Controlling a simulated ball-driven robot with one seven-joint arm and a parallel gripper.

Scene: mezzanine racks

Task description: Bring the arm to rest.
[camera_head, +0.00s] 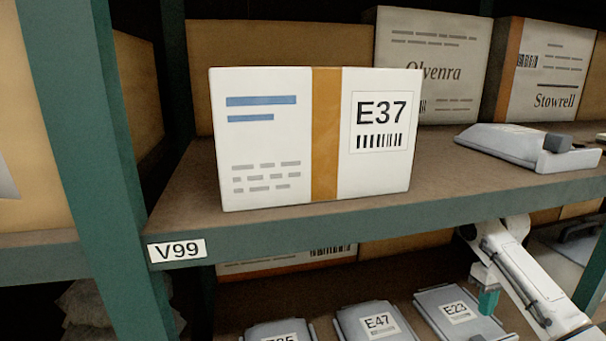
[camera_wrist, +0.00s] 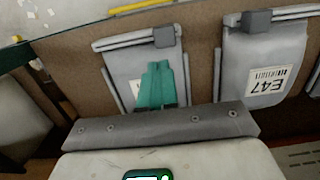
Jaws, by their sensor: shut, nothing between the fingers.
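My gripper (camera_head: 487,301) shows at the lower right of the head view, its green fingers pointing down over the lower shelf. In the wrist view my gripper (camera_wrist: 158,68) is shut with nothing between its green fingers. In the head view my white arm comes in from the lower right, below the upper shelf's front edge.
A white box E37 (camera_head: 265,140) stands on the upper shelf (camera_head: 450,206) behind label V99. A green upright (camera_head: 90,150) stands at left.

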